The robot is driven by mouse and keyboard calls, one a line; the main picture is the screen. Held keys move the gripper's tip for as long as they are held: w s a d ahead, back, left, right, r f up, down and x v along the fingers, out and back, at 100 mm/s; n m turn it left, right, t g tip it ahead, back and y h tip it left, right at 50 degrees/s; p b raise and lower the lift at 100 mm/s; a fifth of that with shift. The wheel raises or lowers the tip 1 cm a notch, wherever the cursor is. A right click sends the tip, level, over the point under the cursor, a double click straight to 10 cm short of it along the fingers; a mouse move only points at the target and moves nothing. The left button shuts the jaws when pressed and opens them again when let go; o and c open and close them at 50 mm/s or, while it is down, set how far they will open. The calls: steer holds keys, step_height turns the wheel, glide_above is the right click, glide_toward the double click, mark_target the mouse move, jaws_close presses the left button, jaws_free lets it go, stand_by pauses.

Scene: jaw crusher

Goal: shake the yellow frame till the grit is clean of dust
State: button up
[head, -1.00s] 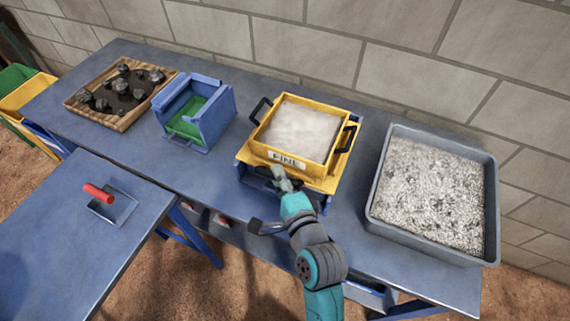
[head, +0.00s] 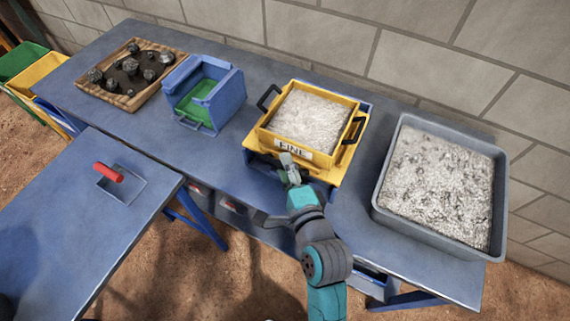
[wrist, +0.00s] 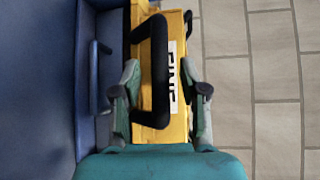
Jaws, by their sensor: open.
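The yellow frame (head: 262,136) sits on the bench, on a yellow and blue base, with black handles on its sides and a "FINE" label on the front. It holds pale, speckled grit (head: 310,117); whether dust remains on it is hard to tell from here. My gripper (head: 289,166) is at the front of the frame. In the wrist view my gripper (wrist: 162,92) is open, with one finger on each side of a black handle (wrist: 158,75) of the yellow frame (wrist: 178,35). I cannot tell whether the fingers touch the handle.
A large grey tray (head: 386,200) of coarse grit stands to the right. A blue box (head: 230,92) with a green inside and a wooden tray (head: 91,91) of dark rocks stand to the left. A red-handled scoop (head: 108,172) lies on the nearer left table.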

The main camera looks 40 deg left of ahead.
steer(key=v, duration=1.1)
steer(key=shift+w, duration=0.1)
stand_by(0.5)
